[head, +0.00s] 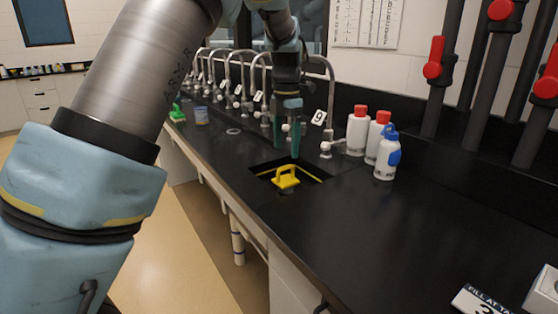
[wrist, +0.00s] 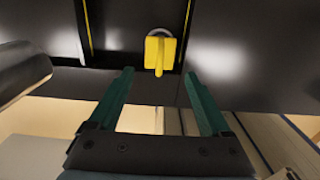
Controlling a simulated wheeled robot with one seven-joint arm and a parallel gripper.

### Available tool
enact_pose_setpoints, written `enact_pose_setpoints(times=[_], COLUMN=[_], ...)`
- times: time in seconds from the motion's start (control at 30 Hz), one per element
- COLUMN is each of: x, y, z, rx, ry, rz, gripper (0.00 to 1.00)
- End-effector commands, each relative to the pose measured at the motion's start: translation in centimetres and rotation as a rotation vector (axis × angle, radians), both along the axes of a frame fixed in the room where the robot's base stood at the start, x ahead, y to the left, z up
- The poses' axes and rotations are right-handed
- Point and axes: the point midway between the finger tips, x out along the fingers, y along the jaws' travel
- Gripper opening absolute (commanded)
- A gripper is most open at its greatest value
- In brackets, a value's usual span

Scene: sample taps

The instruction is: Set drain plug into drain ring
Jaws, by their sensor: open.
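The yellow drain plug (head: 286,177), with a raised handle, shows at the front edge of the dark sink opening in the head view. In the wrist view the plug (wrist: 158,52) appears beyond and between my fingertips, apart from them. A pale grey ring (wrist: 160,32) shows partly behind the plug there; the plug hides much of it, and I cannot tell whether the plug is seated in it. My gripper (head: 288,152) is open and empty, with green fingers pointing down over the sink. The gripper (wrist: 159,73) also shows open in the wrist view.
The sink opening (head: 265,169) has yellow strips along its inner edges. Tall taps stand along the back, one near a "9" tag (head: 318,118). White bottles with red caps (head: 357,131) and a blue-topped bottle (head: 385,160) stand right of the sink.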

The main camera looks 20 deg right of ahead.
Motion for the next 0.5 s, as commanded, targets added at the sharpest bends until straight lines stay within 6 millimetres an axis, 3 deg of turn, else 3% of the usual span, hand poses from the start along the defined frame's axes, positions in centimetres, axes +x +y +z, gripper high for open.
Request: enact_pose_setpoints(times=[0.27,0.37,0.5], x=[0.2,0.9,1.9], y=[0.5,2.9,9.3], z=[0.4,0.1,-0.7], rx=[-0.001,-0.008,-0.023], ry=[0.001,0.000,-0.007], rz=[-0.013,-0.080,-0.302], gripper=[0.82,0.82,0.82])
